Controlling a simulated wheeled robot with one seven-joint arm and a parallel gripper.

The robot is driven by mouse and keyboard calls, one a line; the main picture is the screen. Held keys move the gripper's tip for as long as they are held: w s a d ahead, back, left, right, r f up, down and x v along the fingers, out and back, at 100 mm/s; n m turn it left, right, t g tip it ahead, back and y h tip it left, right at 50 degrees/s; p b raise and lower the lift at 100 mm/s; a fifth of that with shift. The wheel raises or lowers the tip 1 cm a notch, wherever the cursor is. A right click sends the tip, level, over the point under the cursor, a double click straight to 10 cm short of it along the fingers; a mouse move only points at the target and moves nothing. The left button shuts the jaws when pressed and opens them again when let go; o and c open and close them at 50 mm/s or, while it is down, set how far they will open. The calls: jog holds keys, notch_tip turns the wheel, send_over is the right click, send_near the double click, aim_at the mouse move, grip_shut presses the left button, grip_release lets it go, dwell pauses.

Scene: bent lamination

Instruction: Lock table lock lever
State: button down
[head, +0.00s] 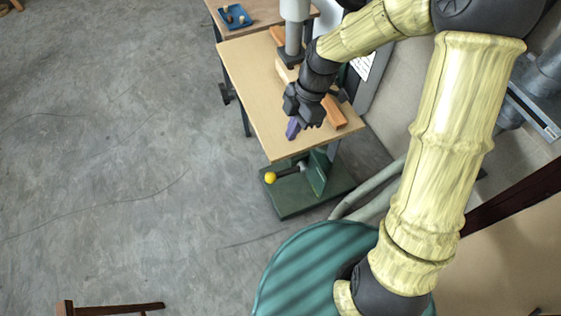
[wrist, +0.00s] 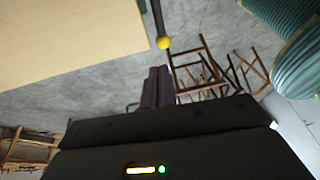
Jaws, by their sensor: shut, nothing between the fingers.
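The lock lever is a dark rod (head: 287,172) with a yellow ball knob (head: 270,177), below the near edge of the pale wooden table top (head: 258,82). In the head view it reaches out left from the green machine base. In the wrist view the knob (wrist: 163,43) and rod (wrist: 157,17) show at the top, just beyond the fingertips. My gripper (head: 292,131) has purple fingers and appears near the table's front edge in the head view. Its fingers (wrist: 157,74) are together and empty, apart from the knob. How far apart they are in depth is unclear.
Orange and pale wooden blocks (head: 334,112) lie along the table's right side, beside a grey column (head: 294,30). A ribbed teal drum (head: 305,262) stands at the near side. Wooden stools (wrist: 198,66) show in the wrist view. The floor left of the table is clear.

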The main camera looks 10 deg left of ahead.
aim_at(278, 173)
jog(key=shift+f, duration=0.15)
jog(key=p+x, duration=0.1)
jog(key=x, duration=0.3)
jog(key=p+x, duration=0.1)
jog(key=x, duration=0.3)
jog(key=p+x, duration=0.1)
jog(key=x, duration=0.3)
jog(key=shift+s+d+f, duration=0.1)
jog(key=shift+d+f, duration=0.15)
jog(key=shift+f, duration=0.05)
jog(key=shift+s+f, duration=0.1)
jog(key=shift+f, duration=0.5)
